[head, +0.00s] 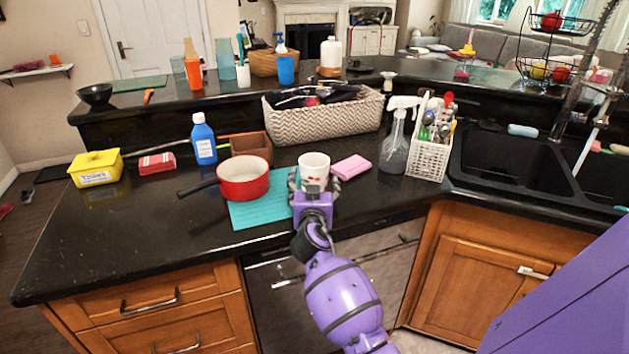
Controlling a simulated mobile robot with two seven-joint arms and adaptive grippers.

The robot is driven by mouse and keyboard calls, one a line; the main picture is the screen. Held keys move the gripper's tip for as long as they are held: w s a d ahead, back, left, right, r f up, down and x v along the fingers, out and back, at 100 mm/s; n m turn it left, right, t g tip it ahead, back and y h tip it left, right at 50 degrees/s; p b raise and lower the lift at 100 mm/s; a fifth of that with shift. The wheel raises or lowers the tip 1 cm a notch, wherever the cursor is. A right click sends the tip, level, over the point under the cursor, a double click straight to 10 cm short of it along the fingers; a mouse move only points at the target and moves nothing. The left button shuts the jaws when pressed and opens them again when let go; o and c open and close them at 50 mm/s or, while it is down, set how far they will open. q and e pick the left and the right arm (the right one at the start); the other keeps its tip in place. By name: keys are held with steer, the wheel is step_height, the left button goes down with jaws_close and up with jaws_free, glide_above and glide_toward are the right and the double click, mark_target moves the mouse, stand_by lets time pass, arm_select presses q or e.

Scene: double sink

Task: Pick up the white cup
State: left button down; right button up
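The white cup (314,162) with small red marks stands upright on the black counter, at the far edge of a teal sheet. My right gripper (314,180) reaches in from the front. Its fingers are spread, one on each side of the cup. The gripper's body hides the cup's lower part, so I cannot tell whether the fingers touch it. My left gripper is not in view.
A red pot (243,181) stands close left of the cup on the teal sheet (262,211). A pink sponge (351,167) lies close right. A spray bottle (395,150) and white utensil basket (430,160) are farther right. A woven basket (325,122) stands behind.

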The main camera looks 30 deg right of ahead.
steer(key=c, duration=1.4)
steer(key=shift+o, duration=0.2)
